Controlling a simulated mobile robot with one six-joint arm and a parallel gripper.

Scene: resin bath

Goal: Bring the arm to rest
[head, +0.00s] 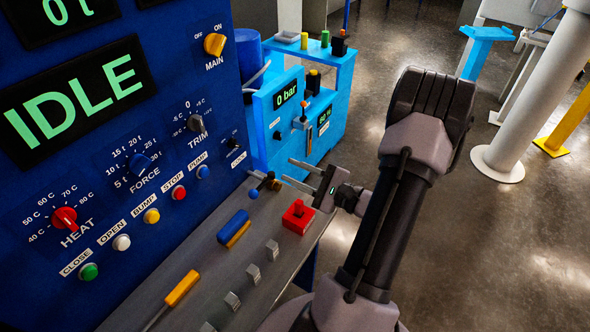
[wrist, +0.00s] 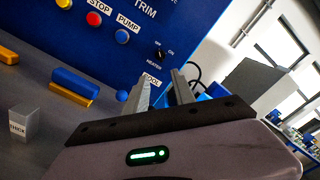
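My arm (head: 385,225) is raised and bent at the right of the blue control panel in the head view. My gripper (head: 288,170) points left towards the panel, above the far end of the grey bench. Its two fingers are apart with nothing seen between them. In the wrist view my gripper (wrist: 162,80) also shows both fingers apart and empty, in front of the panel's lower right area. No object is held.
The blue panel (head: 125,195) with knobs and buttons reads IDLE. On the bench (head: 205,262) are a red block with a knob (head: 298,216), a blue and yellow block (head: 234,228), a yellow-handled tool (head: 182,288) and several small grey blocks. A light-blue unit (head: 290,125) stands behind.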

